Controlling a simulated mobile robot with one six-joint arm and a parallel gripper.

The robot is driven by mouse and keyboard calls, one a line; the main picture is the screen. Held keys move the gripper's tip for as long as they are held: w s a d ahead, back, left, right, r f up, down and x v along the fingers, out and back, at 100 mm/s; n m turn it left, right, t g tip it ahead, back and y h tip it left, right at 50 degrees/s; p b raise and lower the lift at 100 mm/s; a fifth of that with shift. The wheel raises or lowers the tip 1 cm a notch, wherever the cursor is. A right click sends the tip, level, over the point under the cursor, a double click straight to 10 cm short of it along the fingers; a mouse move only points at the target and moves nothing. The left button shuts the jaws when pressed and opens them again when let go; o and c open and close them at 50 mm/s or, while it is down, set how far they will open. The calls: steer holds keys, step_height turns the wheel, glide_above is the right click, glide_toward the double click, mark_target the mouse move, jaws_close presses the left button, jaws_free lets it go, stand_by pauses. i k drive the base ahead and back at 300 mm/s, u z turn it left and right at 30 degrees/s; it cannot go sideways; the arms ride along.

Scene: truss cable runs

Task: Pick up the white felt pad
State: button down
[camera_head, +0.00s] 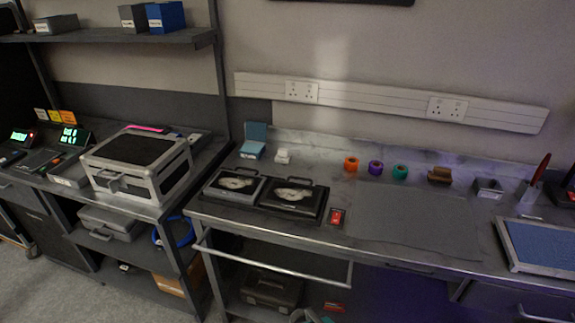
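A small white object (282,156) sits near the back of the metal workbench, just right of a teal box with a raised lid. It is the only small loose white piece that I can make out on this bench, but it is too small to tell if it is felt. Two black trays with handles, a left one (233,186) and a right one (293,199), lie in front of it with pale contents that I cannot make out. My gripper is not in view.
The workbench (400,258) has a clear grey mat (415,218) at its middle. Orange (351,163), purple (375,167) and green (400,171) rolls stand behind it. A teal box (253,142), a red device (337,217) and a blue-topped tray (540,246) are also there. A bar (280,270) juts out in front.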

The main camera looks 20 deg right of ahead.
mark_target(283, 156)
steer(key=z, duration=0.55)
steer(key=k, duration=0.15)
steer(key=u, duration=1.25)
steer(key=i, duration=0.85)
steer(key=u, duration=4.55)
steer(key=i, duration=0.1)
steer(key=z, duration=2.9)
